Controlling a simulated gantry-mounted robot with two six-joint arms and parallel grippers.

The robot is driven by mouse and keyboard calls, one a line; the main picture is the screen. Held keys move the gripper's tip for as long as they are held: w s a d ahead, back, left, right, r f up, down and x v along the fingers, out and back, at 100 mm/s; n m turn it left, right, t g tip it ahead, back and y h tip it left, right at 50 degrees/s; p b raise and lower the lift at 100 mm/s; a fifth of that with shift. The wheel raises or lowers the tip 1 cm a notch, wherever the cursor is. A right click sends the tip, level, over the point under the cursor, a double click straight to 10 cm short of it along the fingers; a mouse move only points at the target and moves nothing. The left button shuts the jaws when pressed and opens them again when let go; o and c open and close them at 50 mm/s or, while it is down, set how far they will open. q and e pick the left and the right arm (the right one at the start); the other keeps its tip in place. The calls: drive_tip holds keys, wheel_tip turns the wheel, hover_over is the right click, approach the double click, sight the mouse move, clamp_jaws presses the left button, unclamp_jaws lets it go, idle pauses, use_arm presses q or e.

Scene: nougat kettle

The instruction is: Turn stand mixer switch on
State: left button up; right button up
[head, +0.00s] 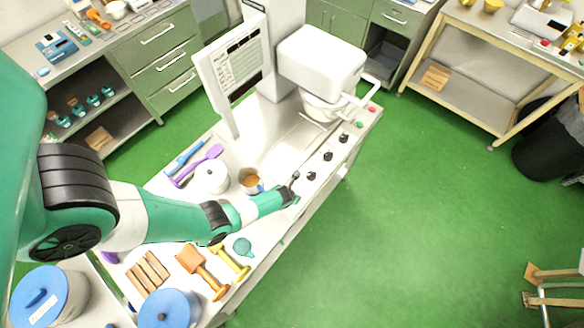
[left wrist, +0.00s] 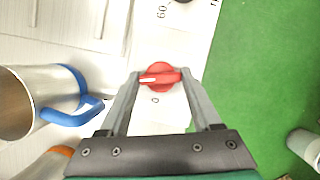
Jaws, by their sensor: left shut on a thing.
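The white stand mixer (head: 322,62) stands at the far end of the white bench, with its bowl (head: 325,107) under the head. Its switch, a red rotary knob (left wrist: 161,77), shows in the left wrist view on the white panel. The knob's grip bar lies roughly crosswise, its white mark is at the left end, and a "0" is printed below it. My left gripper (head: 293,189) is at the bench's front edge. In the left wrist view its fingers (left wrist: 161,80) are shut on the red knob, one on each side. The knob is hidden in the head view. My right gripper is not in view.
A metal cup with a blue handle (head: 250,181) stands close beside my left gripper. Several black knobs (head: 328,156) line the front edge towards the mixer. A white pot (head: 210,177), a purple spatula (head: 197,166) and blue-lidded pots (head: 169,309) are on the bench. The green floor is open to the right.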

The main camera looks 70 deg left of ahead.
use_arm(q)
drive_tip(key=m+p, duration=0.1)
drive_tip(key=p, duration=0.1)
drive_tip(key=shift+a+r+m+t+h+p, duration=0.1)
drive_tip(key=shift+r+m+t+h+p, duration=0.05)
drive_tip(key=shift+m+t+h+p, duration=0.2)
drive_tip(key=shift+f+m, duration=0.2)
drive_tip(key=shift+m, duration=0.45)
drive_tip(key=shift+r+m+t, duration=0.1)
drive_tip(key=shift+m+t, duration=0.15)
drive_tip(key=shift+m, duration=0.05)
drive_tip(key=o, duration=1.4)
